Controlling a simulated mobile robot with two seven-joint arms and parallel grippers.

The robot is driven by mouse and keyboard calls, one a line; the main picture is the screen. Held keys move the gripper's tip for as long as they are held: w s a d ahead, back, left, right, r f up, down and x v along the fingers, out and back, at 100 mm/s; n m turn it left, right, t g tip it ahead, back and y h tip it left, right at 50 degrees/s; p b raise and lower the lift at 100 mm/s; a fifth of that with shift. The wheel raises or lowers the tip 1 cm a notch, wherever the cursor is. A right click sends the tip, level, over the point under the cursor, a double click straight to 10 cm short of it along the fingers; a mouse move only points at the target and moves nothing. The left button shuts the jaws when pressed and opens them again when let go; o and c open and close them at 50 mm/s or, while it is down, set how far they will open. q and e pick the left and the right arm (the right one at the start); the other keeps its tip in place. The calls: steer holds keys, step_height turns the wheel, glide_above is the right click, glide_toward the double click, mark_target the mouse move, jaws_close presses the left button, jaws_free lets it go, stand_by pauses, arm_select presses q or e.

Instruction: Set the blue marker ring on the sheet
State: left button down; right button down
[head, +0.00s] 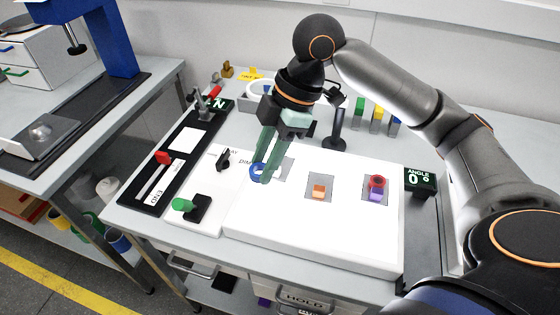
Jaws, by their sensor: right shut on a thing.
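The blue marker ring (255,172) is between the green fingertips of my right gripper (264,177), which is shut on it. It is low over the left part of the white sheet-like panel (300,230), beside a grey square (285,168) partly hidden by the fingers. I cannot tell whether the ring touches the surface. My left gripper is not in view.
On the panel, an orange block (319,191) lies on one grey square, and a red ring (377,181) sits at a purple block (376,195) on another. A green knob (183,204) stands left. An angle display (420,181) stands right. The panel's front is clear.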

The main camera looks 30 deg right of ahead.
step_height(320, 180, up, 2)
steer(key=shift+a+n+g, duration=0.1)
steer(key=shift+n+g, duration=0.4)
steer(key=shift+n, duration=0.5)
steer(key=shift+w, duration=0.1)
steer(key=w+d+f, duration=0.1)
steer(key=w+d, duration=0.1)
steer(key=w+d+f, duration=0.1)
steer(key=w+d, duration=0.1)
steer(key=w+d+f, duration=0.2)
steer(key=d, duration=0.1)
glide_above(284, 162)
steer(key=shift+n, duration=0.3)
steer(key=f, duration=0.5)
steer(key=shift+s+a, duration=0.15)
steer(key=shift+a, duration=0.05)
steer(key=shift+w+d+f, duration=0.2)
steer(key=shift+f, duration=0.15)
steer(key=shift+d+f, duration=0.1)
steer(key=shift+f, duration=1.45)
